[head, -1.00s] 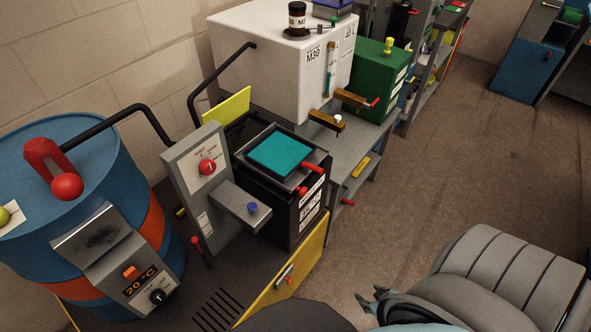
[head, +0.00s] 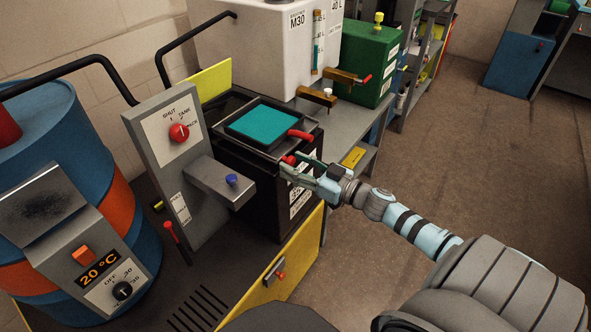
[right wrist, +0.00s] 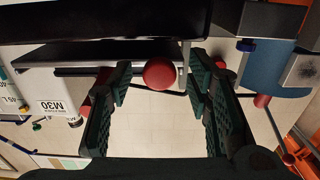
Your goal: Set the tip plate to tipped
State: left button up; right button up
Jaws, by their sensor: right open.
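The tip plate appears to be the teal square plate (head: 262,123) in a dark frame on top of the black box (head: 258,185); it looks about level. A red lever (head: 300,134) sticks out at the frame's right corner, and a red knob (head: 289,160) sits lower on the box's right side. My right gripper (head: 298,168) is open beside that knob. In the right wrist view a round red knob (right wrist: 159,74) shows between the spread fingers (right wrist: 161,82), with gaps on both sides. My left gripper is not in view.
A grey panel (head: 150,140) with a red dial (head: 179,132) and a shelf (head: 220,182) stands left of the box. A blue drum (head: 60,120) with a heater unit is further left. A white tank (head: 260,50) and a green box (head: 366,60) stand behind. Floor at right is clear.

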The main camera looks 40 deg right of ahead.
jog(key=shift+w+a, duration=0.1)
jog(key=shift+w, duration=0.2)
grip_shut()
